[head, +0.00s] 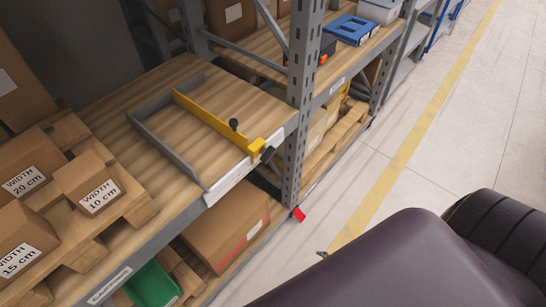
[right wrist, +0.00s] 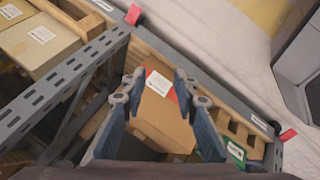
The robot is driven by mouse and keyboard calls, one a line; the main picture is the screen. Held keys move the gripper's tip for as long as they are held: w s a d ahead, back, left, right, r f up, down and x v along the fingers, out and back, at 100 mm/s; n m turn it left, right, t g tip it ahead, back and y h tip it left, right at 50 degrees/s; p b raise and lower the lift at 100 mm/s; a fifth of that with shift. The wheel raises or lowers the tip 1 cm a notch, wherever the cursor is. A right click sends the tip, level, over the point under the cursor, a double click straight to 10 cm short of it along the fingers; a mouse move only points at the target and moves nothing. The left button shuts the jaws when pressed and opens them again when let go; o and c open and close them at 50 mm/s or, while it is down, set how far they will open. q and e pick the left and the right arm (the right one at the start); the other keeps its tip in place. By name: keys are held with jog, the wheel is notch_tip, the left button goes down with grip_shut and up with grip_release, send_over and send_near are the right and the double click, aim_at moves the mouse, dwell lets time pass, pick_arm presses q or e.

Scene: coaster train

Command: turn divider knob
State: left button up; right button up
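A yellow divider bar (head: 208,115) lies across the wooden shelf inside a grey frame (head: 164,138). A black knob (head: 234,124) stands upright near its front end. A second black knob (head: 267,154) sticks out in front of the yellow end block (head: 256,146) at the shelf edge. The right wrist view shows neither knob nor divider. There my right gripper (right wrist: 158,82) is open and empty, its blue-grey fingers apart, with a cardboard box beyond them. My left gripper is not in view.
A perforated grey post (head: 298,95) stands just right of the divider. Boxes with width labels (head: 98,197) sit on the shelf at left. A cardboard box (head: 228,232) and a green bin (head: 152,285) are below. Open floor (head: 410,150) lies right.

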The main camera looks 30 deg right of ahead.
jog(key=w+d+r+n+t, duration=0.2)
jog(key=w+r+n+t, duration=0.25)
jog(key=w+r, duration=0.65)
jog(key=n+t+y, duration=0.5)
jog(key=n+y, duration=0.1)
jog(key=n, duration=0.6)
send_near(271, 157)
jog(key=w, duration=0.2)
jog(key=x, duration=0.3)
jog(key=p+x, duration=0.1)
jog(key=x, duration=0.3)
jog(key=shift+w+a, duration=0.15)
jog(key=shift+a, duration=0.2)
grip_shut()
